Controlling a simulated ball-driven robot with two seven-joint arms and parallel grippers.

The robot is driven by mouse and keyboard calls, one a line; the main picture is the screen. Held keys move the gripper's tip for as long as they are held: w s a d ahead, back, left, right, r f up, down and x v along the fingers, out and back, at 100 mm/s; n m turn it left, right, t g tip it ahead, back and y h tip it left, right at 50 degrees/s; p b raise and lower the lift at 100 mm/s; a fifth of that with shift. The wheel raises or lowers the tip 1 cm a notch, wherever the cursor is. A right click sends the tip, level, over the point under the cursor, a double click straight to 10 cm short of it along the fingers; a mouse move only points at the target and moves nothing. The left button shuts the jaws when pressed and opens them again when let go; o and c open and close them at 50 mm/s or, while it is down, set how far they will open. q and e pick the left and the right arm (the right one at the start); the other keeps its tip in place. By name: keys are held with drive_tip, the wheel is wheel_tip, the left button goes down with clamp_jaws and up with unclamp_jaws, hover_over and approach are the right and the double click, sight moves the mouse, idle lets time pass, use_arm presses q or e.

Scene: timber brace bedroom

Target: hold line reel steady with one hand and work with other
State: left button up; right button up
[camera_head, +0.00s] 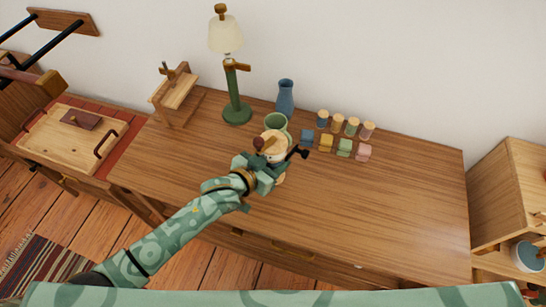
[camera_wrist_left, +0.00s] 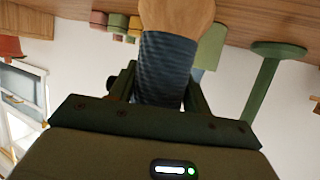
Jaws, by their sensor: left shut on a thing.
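The line reel (camera_head: 274,148) is on the desk near the middle, behind my left gripper (camera_head: 266,163), which partly hides it. Its pale wooden end and a brown knob show from above. In the left wrist view, the dark blue wound line of the reel (camera_wrist_left: 167,68) sits between the two fingers of my left gripper (camera_wrist_left: 163,85), which is shut on it. A wooden end (camera_wrist_left: 178,15) shows beyond the line. My right gripper is not in view.
A green cup (camera_head: 275,121) stands just behind the reel. A blue vase (camera_head: 285,98) and a green lamp (camera_head: 236,110) stand farther back. Several colored blocks (camera_head: 344,147) and spools (camera_head: 337,124) are to the right. The desk (camera_head: 390,205) is clear at front right.

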sight(273, 167)
use_arm(q)
drive_tip(key=shift+f+b, duration=0.85)
drive_tip(key=shift+f, duration=0.6)
drive_tip(key=shift+s+f, duration=0.1)
drive_tip(key=shift+f, duration=0.05)
idle(0.6)
